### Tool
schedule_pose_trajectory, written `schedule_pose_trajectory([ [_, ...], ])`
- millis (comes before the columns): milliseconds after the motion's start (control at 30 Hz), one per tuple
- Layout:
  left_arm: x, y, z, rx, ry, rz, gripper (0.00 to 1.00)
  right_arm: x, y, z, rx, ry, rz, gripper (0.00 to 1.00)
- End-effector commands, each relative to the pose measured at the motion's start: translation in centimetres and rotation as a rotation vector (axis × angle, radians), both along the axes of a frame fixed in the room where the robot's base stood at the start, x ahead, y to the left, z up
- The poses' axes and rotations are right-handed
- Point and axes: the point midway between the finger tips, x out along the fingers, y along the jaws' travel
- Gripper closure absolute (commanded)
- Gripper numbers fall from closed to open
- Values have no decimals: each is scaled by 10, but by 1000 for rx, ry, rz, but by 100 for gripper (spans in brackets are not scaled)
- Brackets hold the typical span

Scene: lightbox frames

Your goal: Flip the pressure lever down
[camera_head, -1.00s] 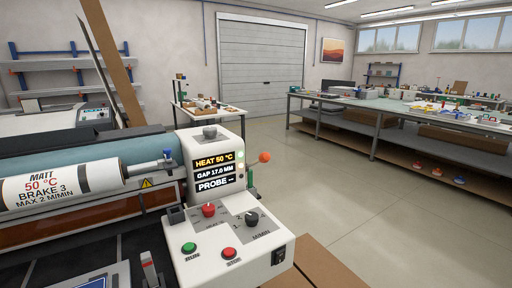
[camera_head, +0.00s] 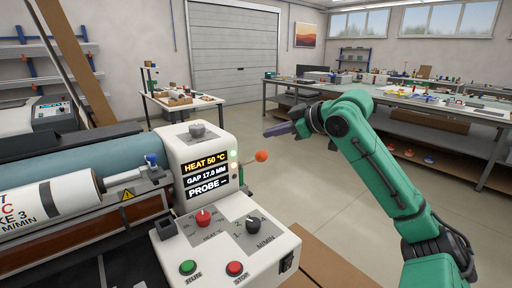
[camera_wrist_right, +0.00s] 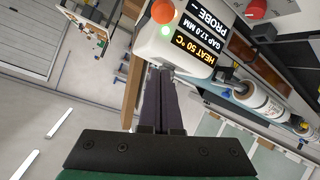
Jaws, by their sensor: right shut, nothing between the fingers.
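The pressure lever, a thin rod with an orange ball knob (camera_head: 261,156), sticks out from the right side of the white machine housing (camera_head: 196,145). The knob points to the right and slightly up. In the right wrist view the orange knob (camera_wrist_right: 163,11) is at the top edge, beyond the fingertips. My right gripper (camera_head: 268,132) is shut and empty, reaching in from the right. In the head view its tips appear just above the knob; they look apart from it. The shut fingers also show in the right wrist view (camera_wrist_right: 160,75). My left gripper is not in view.
The housing display (camera_head: 206,175) reads HEAT 50 °C, GAP 17.0 MM, PROBE --. A control panel (camera_head: 225,235) with red, green and black controls stands in front. Rollers lie to the left. A long workbench (camera_head: 400,95) stands behind my right arm.

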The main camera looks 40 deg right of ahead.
Motion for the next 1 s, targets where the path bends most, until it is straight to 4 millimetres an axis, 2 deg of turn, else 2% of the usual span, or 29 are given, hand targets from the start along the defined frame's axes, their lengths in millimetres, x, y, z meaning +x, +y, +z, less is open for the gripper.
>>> schedule_pose_trajectory([
  [167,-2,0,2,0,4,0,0,3,0,-2,1,3,-1,100],
  [267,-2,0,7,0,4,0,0,12,1,-5,1,4,-2,100],
  [600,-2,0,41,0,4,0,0,71,8,-29,2,2,-5,100],
  [967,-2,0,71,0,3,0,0,90,12,-40,5,-2,-2,100],
  [1000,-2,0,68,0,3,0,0,89,13,-48,6,2,0,100],
])
